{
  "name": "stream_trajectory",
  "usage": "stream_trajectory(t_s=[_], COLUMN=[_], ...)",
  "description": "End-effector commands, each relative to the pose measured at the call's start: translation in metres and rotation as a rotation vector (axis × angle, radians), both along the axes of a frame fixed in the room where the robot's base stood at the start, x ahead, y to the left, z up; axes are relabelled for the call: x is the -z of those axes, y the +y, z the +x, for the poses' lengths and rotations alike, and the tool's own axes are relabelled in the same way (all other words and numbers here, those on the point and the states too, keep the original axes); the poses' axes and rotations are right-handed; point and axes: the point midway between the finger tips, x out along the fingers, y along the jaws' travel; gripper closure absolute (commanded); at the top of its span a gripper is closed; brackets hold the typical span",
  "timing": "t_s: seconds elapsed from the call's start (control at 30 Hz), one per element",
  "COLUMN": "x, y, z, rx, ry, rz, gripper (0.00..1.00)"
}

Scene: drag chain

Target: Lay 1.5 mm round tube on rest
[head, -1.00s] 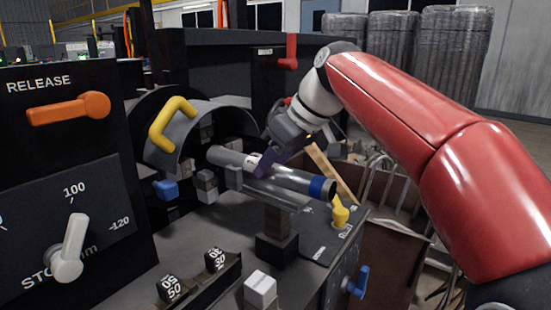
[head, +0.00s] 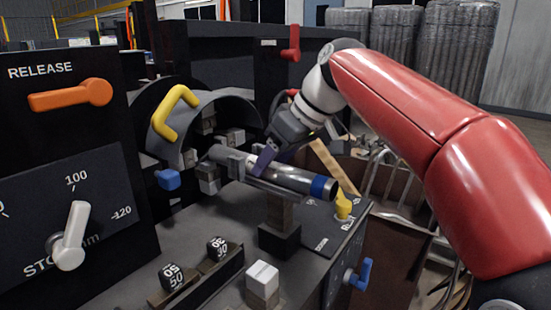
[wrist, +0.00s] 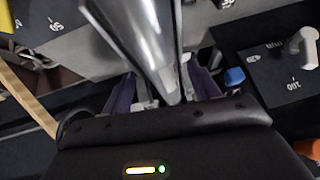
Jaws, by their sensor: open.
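The metal tube (head: 291,178) has a blue band at its near right end. It lies lengthwise along the channel-shaped rest (head: 279,193), on a post above a dark block. It appears to touch the channel, though its underside is hidden. Its far end points toward the round machine opening. My gripper (head: 263,161) is at the tube's far half with purple fingers. In the wrist view the tube (wrist: 138,38) passes between the two parted fingers of my gripper (wrist: 163,88). The gripper is open around the tube; finger contact is hard to tell.
The machine opening (head: 240,112) with a yellow handle (head: 172,117) and grey jaw blocks is behind left. A yellow knob (head: 343,204) stands right of the rest. A bin (head: 385,235) lies to the right.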

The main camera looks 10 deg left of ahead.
Motion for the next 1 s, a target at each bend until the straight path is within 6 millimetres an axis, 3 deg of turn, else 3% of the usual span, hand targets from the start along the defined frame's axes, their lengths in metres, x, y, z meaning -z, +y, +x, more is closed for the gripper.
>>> stream_trajectory(t_s=[0.17,0.6,1.0], x=[-0.002,-0.059,-0.065], y=[-0.003,-0.037,-0.042], z=[0.000,-0.008,-0.009], rx=[0.002,0.002,0.000], ry=[0.004,-0.001,0.000], rz=[-0.003,0.000,0.000], gripper=[0.39,0.39,0.39])
